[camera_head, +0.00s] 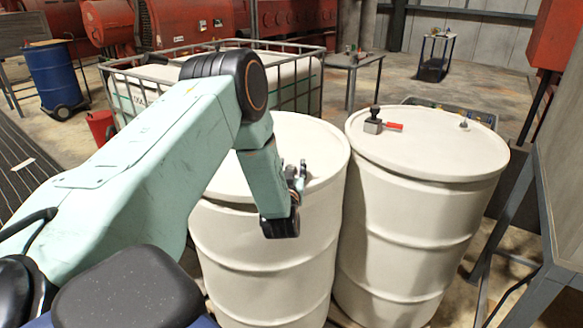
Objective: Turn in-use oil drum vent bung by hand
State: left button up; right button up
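Two cream oil drums stand side by side, a left drum (325,235) and a right drum (400,235). The right drum's lid carries a small metal bung-like fitting (464,124) near its right edge. A grey fitting with a black knob and red lever (374,122) stands near the lid's left edge. My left gripper (297,178) is over the left drum's lid, near its front right part, apart from the right drum's fittings. Its fingers are small and partly hidden by the wrist, so their opening is unclear. My arm hides much of the left drum's lid. My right gripper is out of view.
A caged white tank (305,85) stands behind the left drum. A grey metal frame or bench (565,190) stands close on the right. A small table (355,63), a blue drum (55,78) and a red bucket (101,127) stand farther back.

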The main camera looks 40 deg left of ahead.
pick_arm(q)
jog(key=shift+a+f, duration=0.1)
jog(key=shift+a, duration=0.05)
jog(key=c, duration=0.4)
grip_shut()
jog(key=n+g+y+b, duration=0.2)
jog(key=shift+w+f+b, duration=0.1)
jog(key=shift+w+b, duration=0.05)
jog(key=shift+b, duration=0.15)
jog(key=n+g+y+b, duration=0.2)
jog(key=g, duration=0.1)
jog(key=shift+y, duration=0.3)
jog(key=shift+n+g+y+b, duration=0.6)
jog(key=shift+n+g+b, duration=0.25)
jog(key=shift+n+g, duration=0.2)
jog(key=shift+g, duration=0.25)
